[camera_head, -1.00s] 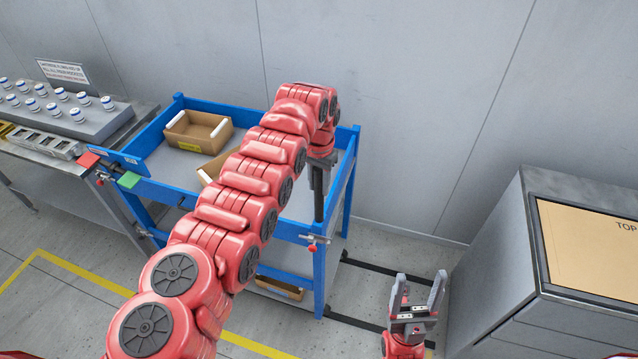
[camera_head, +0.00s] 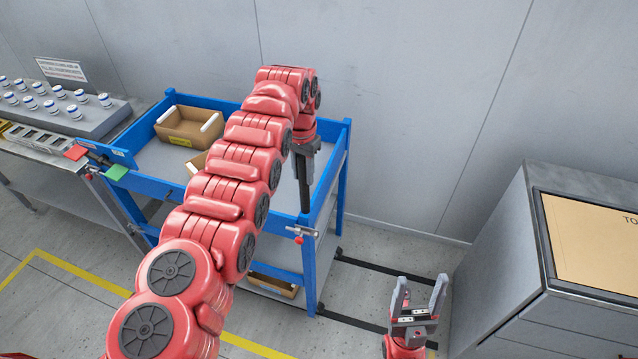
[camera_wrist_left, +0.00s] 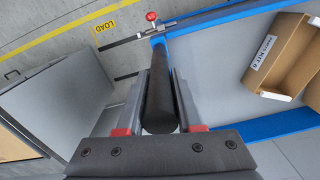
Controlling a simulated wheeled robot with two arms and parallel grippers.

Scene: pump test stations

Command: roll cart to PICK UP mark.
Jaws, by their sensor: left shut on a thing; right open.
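The blue-framed cart (camera_head: 232,103) with grey shelves stands in the middle of the head view, by the grey wall. My left arm reaches across it. My left gripper (camera_head: 304,160) is shut on the cart's dark handle bar, which runs between its fingers in the left wrist view (camera_wrist_left: 160,88). My right gripper (camera_head: 418,300) is open and empty, low at the right, apart from the cart. A yellow LOAD label (camera_wrist_left: 105,27) lies on the floor in the left wrist view. I see no mark reading PICK UP.
Cardboard boxes (camera_head: 186,137) sit on the cart's top shelf, one partly behind my arm; another (camera_head: 272,285) lies below. A bench (camera_head: 60,165) with several bottles stands close at left. A grey cabinet (camera_head: 495,250) stands at right. Yellow line (camera_head: 75,272) and black strips mark the floor.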

